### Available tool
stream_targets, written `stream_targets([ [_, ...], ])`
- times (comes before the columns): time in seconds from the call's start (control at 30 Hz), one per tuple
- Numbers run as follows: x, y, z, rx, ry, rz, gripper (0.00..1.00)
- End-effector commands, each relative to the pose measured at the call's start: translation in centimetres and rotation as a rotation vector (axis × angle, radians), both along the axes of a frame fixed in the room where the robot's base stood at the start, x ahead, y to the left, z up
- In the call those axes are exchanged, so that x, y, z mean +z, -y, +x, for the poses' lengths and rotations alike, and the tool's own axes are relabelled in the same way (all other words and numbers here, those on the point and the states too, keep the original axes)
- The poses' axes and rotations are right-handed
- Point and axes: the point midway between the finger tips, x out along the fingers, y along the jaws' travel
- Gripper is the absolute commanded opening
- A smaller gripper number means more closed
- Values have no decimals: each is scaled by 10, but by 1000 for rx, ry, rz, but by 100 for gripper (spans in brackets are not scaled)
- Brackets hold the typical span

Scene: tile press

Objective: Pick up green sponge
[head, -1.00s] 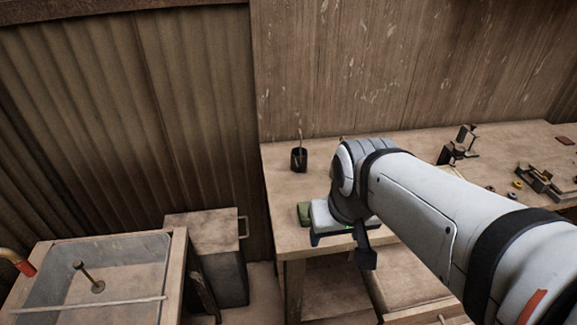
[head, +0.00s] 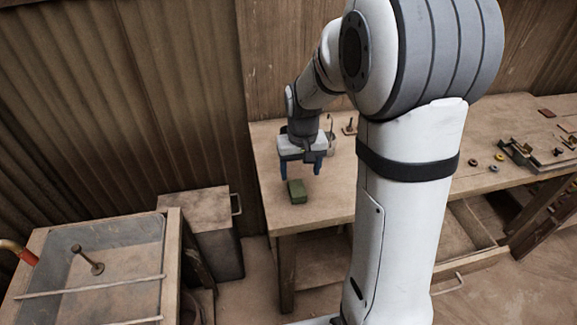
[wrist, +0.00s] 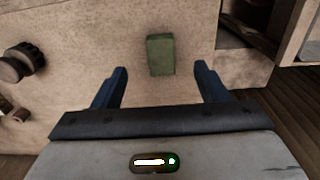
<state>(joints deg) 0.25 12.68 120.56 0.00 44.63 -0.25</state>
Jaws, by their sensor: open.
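The green sponge (head: 297,192) is a small dark green block lying on the left end of the wooden workbench (head: 330,205), near its front edge. In the wrist view the sponge (wrist: 160,54) lies on the bench top beyond the fingertips, roughly centred between them. My gripper (head: 300,175) points down just behind the sponge in the head view, with its blue fingers spread. In the wrist view my gripper (wrist: 161,72) is open and empty, and the sponge stands clear of both fingers.
A cup holding a thin tool (head: 331,142) stands behind my gripper, partly hidden. Small metal parts (head: 530,152) lie on the right of the bench. Bench space around the sponge is clear.

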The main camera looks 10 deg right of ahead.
Motion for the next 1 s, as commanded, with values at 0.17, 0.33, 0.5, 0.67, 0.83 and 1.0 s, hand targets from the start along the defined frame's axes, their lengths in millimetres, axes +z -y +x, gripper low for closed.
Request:
stream_targets([
  [0.17, -24, 0, 21, 0, -33, 0, 67],
  [0.33, -37, 0, 26, 0, -40, 0, 67],
  [0.5, -55, 0, 25, 0, -41, 0, 67],
  [0.67, -72, 0, 26, 0, -43, 0, 67],
  [0.83, -95, 0, 28, 0, -42, 0, 67],
  [1.0, -107, 0, 28, 0, -38, 0, 67],
])
